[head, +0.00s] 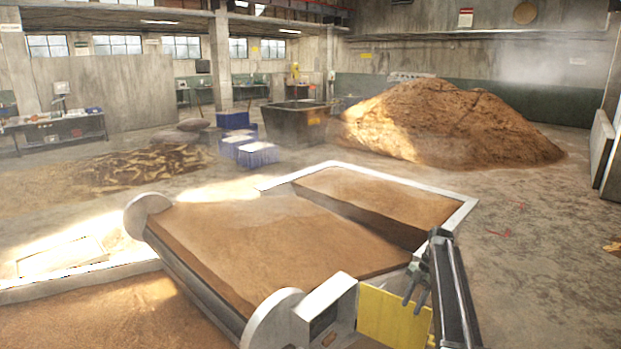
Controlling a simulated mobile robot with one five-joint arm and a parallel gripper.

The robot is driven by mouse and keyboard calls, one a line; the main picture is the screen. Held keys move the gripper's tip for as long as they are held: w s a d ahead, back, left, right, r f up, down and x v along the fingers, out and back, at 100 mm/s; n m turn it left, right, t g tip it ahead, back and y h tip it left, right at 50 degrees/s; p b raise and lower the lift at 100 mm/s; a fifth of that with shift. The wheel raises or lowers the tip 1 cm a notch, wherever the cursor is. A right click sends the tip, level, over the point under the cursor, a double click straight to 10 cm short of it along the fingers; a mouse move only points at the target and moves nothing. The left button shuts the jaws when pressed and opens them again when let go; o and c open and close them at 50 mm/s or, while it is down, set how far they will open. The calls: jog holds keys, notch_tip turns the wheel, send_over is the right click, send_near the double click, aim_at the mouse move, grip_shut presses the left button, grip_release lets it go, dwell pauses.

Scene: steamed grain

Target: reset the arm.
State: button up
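My arm (452,290) is dark and stands at the lower right of the head view, folded close to upright. My gripper (411,308) hangs on the arm's left side with its fingers pointing down. Its two dark fingers look slightly apart, with yellow showing between them and nothing held. It is in front of a yellow panel (385,318) at the near end of a conveyor bed; I cannot tell whether they touch.
The wide conveyor bed (270,240) is covered with brown grain. A pale-rimmed pit (464,210) of grain adjoins its far right side. A large grain heap (450,125), a dark bin (295,122) and blue crates (250,150) stand farther back. Floor at right is mostly clear.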

jog(key=s+a+f+m+h+b, duration=0.1)
jog(key=s+a+f+m+b, duration=0.1)
jog(key=s+a+f+b, duration=0.45)
jog(key=s+a+f+m+h+b, duration=0.1)
jog(key=s+a+f+m, duration=0.2)
jog(key=s+a, duration=0.65)
jog(key=s+a+f+m+t+h+b, duration=0.1)
jog(key=s+m, duration=0.8)
jog(key=m, duration=1)
jog(key=shift+f+t+h, duration=0.3)
jog(key=shift+f+t, duration=0.15)
jog(key=shift+t, duration=0.25)
jog(key=shift+s, duration=0.1)
